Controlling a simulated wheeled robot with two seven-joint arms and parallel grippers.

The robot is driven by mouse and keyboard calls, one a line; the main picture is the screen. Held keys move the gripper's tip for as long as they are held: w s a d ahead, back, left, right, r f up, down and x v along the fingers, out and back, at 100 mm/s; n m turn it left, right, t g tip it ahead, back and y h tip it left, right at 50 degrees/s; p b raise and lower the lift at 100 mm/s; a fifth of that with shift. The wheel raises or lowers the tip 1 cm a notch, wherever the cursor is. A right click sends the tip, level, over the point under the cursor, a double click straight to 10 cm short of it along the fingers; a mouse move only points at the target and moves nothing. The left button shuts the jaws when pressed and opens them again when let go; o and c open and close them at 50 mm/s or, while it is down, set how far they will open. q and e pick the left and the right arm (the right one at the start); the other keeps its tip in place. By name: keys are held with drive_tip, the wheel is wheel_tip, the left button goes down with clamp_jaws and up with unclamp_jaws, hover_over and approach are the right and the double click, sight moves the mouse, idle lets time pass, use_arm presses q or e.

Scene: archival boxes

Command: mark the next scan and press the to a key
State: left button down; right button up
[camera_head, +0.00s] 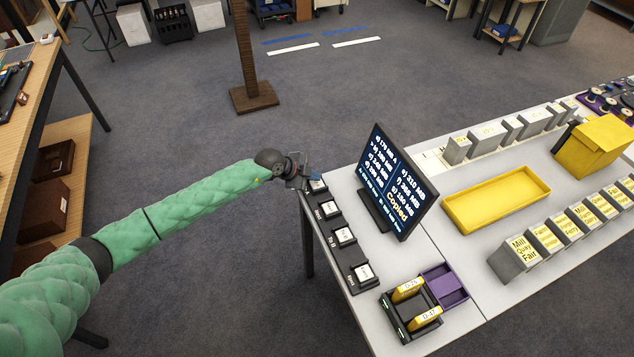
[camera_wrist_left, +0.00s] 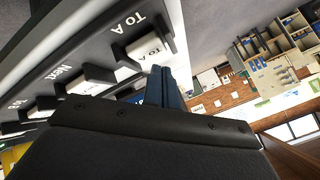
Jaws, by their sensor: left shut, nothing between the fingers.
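A black key strip (camera_head: 348,256) with pale keys runs along the near left edge of the white table. In the left wrist view the "To A" key (camera_wrist_left: 150,45) is at the end of the strip, followed by the "Next" key (camera_wrist_left: 90,76). My left gripper (camera_head: 301,182) is shut and empty beside the far end key; its blue fingers (camera_wrist_left: 166,88) point close to the "To A" key. I cannot tell whether they touch it. A dark screen (camera_head: 397,182) lists sizes in MB in two columns, with "Copied" in yellow. My right gripper is not in view.
A black dock (camera_head: 398,328) holds two yellow cartridges, with a purple tray (camera_head: 446,287) next to it. A yellow tray (camera_head: 490,205), a row of labelled grey boxes (camera_head: 515,259) and a yellow box (camera_head: 595,147) stand to the right. The floor beyond is mostly clear.

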sight(313, 184)
use_arm(q)
drive_tip(key=shift+r, duration=0.1)
wheel_tip(313, 184, up, 5)
drive_tip(key=p, duration=0.4)
drive_tip(key=shift+p, duration=0.35)
idle(0.6)
